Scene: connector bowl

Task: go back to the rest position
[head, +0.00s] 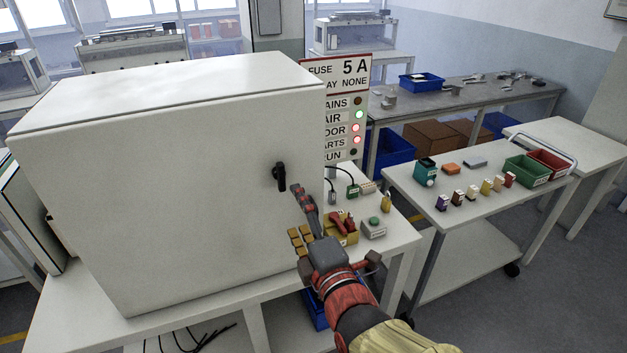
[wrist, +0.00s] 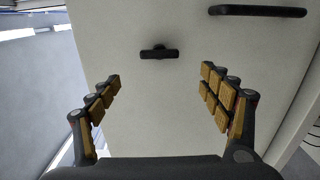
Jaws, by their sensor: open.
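My gripper (head: 300,217) is in front of the right part of a large white cabinet's door (head: 170,200). In the wrist view my gripper (wrist: 160,88) is open, its two padded fingers wide apart with nothing between them. A black door handle (head: 280,177) sits on the door, just up and left of the fingers in the head view. A black handle also shows in the wrist view (wrist: 159,53), ahead of the fingers and apart from them. The door looks shut.
A sign with indicator lights (head: 340,105) stands behind the cabinet. A trolley (head: 470,215) carries small coloured parts, a green bin (head: 527,170) and a red bin (head: 550,161).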

